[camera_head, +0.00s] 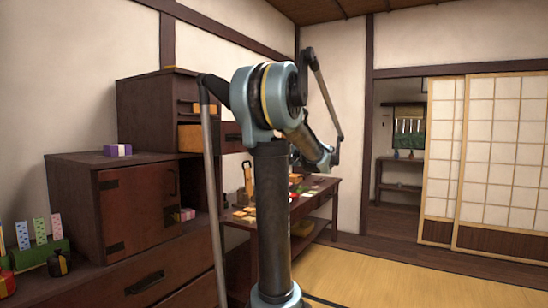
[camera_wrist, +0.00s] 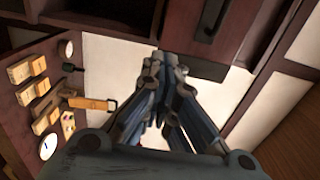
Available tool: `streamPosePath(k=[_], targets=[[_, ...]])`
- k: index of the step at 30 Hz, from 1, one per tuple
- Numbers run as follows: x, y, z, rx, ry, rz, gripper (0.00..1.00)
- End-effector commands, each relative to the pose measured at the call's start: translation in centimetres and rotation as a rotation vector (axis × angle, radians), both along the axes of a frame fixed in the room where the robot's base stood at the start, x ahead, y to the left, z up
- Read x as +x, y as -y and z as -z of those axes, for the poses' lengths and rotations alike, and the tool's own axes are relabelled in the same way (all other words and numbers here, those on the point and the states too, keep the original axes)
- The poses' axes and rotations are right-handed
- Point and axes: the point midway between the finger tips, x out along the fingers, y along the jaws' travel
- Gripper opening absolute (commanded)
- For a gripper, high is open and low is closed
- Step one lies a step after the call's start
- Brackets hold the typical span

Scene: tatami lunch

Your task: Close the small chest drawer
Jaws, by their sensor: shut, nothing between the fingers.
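The small dark wood chest (camera_head: 150,108) stands on the stepped cabinet at the left of the head view. One drawer (camera_head: 197,138) sticks out of it, showing its pale wood side. Its dark front (camera_head: 233,138) is partly behind my arm. In the wrist view a dark wooden front (camera_wrist: 235,22) with a black handle is at the top, probably this drawer. My gripper (camera_wrist: 168,62) is shut and empty, its fingertips close below that front; I cannot tell whether they touch.
A low table (camera_head: 318,192) with small goods stands behind my arm; several wooden blocks (camera_wrist: 35,90) show in the wrist view. A purple-and-white box (camera_head: 117,150) sits on the lower cabinet (camera_head: 75,168). The tatami floor (camera_head: 400,270) at right is clear.

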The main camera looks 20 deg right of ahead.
Motion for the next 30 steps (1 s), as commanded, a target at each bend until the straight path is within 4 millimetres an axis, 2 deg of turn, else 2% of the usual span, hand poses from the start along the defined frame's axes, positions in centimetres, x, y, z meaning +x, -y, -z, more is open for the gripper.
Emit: streamPosePath(k=[9, 15, 21, 30], targets=[[3.5, -3.3, 0.0, 0.0, 0.0, -0.004, 0.0], [5.3, -4.8, 0.0, 0.0, 0.0, -0.003, 0.0], [6.2, -5.5, 0.0, -0.001, -0.001, -0.002, 0.0], [6.3, -5.6, 0.0, -0.001, -0.001, 0.0, 0.0]])
